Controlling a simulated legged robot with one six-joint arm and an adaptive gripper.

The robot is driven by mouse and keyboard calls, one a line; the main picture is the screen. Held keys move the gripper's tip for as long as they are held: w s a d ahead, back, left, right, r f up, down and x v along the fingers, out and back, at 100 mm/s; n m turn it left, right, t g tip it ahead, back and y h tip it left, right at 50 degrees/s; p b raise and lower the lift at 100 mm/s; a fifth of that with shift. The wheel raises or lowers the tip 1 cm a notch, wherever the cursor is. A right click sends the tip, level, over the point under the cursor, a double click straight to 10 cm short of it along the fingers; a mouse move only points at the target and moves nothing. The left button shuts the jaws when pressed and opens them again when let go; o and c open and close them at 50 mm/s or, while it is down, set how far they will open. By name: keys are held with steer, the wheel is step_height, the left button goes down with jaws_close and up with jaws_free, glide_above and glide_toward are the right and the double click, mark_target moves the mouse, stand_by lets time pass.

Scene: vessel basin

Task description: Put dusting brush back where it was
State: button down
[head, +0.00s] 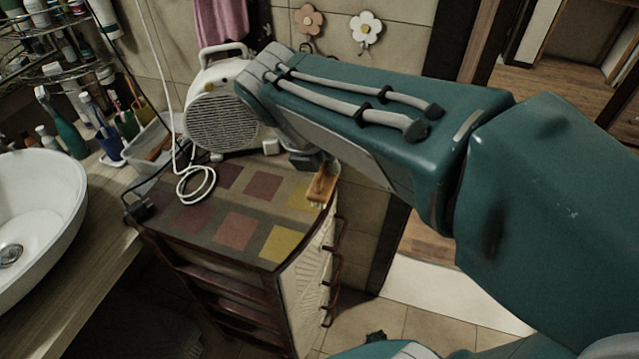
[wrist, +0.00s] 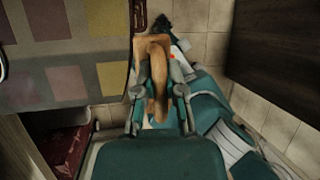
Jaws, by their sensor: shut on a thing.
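The dusting brush (head: 322,187) is tan wood with pale bristles underneath. It hangs below my gripper (head: 316,163) by the right edge of the small cabinet's tiled top (head: 228,238). In the wrist view my gripper (wrist: 159,88) is shut on the wooden handle of the brush (wrist: 157,72), one finger on each side. The brush's wider end lies beyond the fingertips, beside the cabinet top's edge (wrist: 108,88). In the head view my arm hides much of the gripper, and I cannot tell whether the brush touches the cabinet.
A white fan heater (head: 222,115) stands at the back of the cabinet, with a white cable (head: 196,186) in front. The front of the cabinet top is clear. A white sink (head: 40,205) and toiletries are left. Dark handles (head: 336,262) stick out from the cabinet's right side.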

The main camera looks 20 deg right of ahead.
steer(key=w+f, duration=0.3)
steer(key=w+d+f, duration=0.1)
steer(key=w+f, duration=0.2)
steer(key=w, duration=0.1)
steer(key=w+d+f, duration=0.1)
steer(key=w+f, duration=0.2)
steer(key=w, duration=0.1)
steer(key=shift+w+d+f, duration=0.15)
steer(key=shift+w, duration=0.1)
steer(key=shift+w+f, duration=0.15)
steer(key=shift+f, duration=1.5)
steer(key=shift+f, duration=0.1)
steer(key=c, duration=0.7)
jaws_free()
